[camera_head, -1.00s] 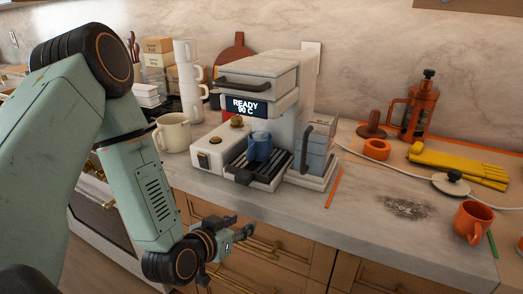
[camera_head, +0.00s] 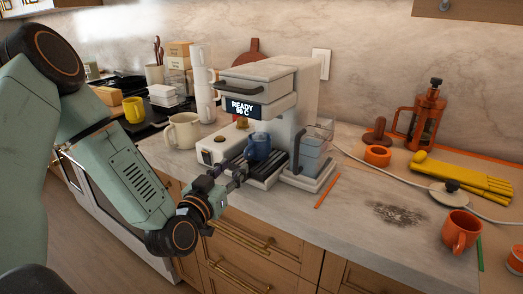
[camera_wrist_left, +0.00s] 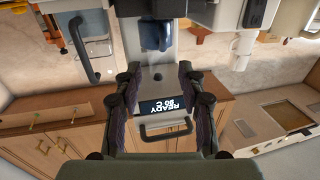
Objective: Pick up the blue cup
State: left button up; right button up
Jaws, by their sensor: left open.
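The blue cup (camera_head: 258,147) stands on the drip tray (camera_head: 266,176) of the white coffee machine (camera_head: 270,88). My left gripper (camera_head: 235,173) is just in front of the machine, a little left of and below the cup in the head view. It is open and empty, with its fingers pointing toward the cup. In the left wrist view, which is upside down, the cup (camera_wrist_left: 156,36) lies beyond the open fingertips (camera_wrist_left: 159,70), roughly between their lines. The fingers look apart from the cup. My right gripper is not in view.
A cream mug (camera_head: 183,131) and stacked white cups (camera_head: 203,85) stand left of the machine. A clear water tank (camera_head: 312,150) is close on the cup's right. An orange mug (camera_head: 461,231), yellow gloves (camera_head: 460,173) and a French press (camera_head: 421,118) are farther right. The front counter is mostly clear.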

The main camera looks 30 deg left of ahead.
aim_at(245, 155)
pick_arm(q)
jog(key=w, duration=0.1)
jog(key=w+a, duration=0.1)
jog(key=w+a+f+b, duration=0.1)
jog(key=shift+w, duration=0.3)
jog(key=w, duration=0.1)
jog(key=w+d, duration=0.1)
jog(key=shift+w+d+r+b, duration=0.15)
jog(key=shift+w+r+b, duration=0.15)
jog(key=shift+w, duration=0.5)
jog(key=shift+w+a+f, duration=0.3)
jog(key=shift+w+a, duration=0.1)
jog(key=shift+a, duration=0.15)
jog(key=shift+s+d+r, duration=0.2)
jog(key=shift+d+r, duration=0.1)
jog(key=shift+d, duration=0.1)
jog(key=c, duration=0.3)
jog(key=shift+w+a+f, duration=0.1)
jog(key=shift+a+f, duration=0.1)
jog(key=shift+a, duration=0.1)
jog(key=c, duration=0.5)
jog(key=shift+d, duration=0.1)
grip_shut()
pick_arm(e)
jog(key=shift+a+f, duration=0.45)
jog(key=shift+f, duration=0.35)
pick_arm(q)
jog(key=shift+d+r, duration=0.1)
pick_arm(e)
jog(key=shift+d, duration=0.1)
